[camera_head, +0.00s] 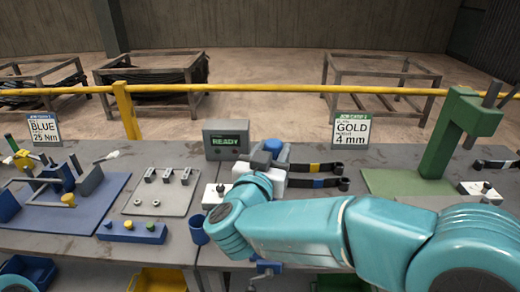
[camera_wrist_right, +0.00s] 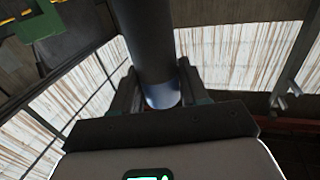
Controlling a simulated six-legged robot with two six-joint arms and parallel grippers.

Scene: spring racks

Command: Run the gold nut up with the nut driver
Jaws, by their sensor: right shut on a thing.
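My right gripper (camera_head: 272,158) is above the middle of the bench, partly hidden behind my own wrist. In the right wrist view the right gripper (camera_wrist_right: 155,92) is shut on a dark cylindrical tool (camera_wrist_right: 142,35) with a pale blue end; it looks like the nut driver, but I cannot confirm this. A blue round top (camera_head: 273,145) shows at the gripper in the head view. A sign (camera_head: 351,130) reading GOLD 4 mm stands at the back right. I cannot make out the gold nut. My left gripper is not in view.
A green stand (camera_head: 440,150) rises at the right. Two black tools with coloured bands (camera_head: 316,167) lie right of my gripper. A display (camera_head: 226,139) reads READY. A grey plate (camera_head: 160,192), a blue button box (camera_head: 132,231) and a blue fixture (camera_head: 95,215) are at the left.

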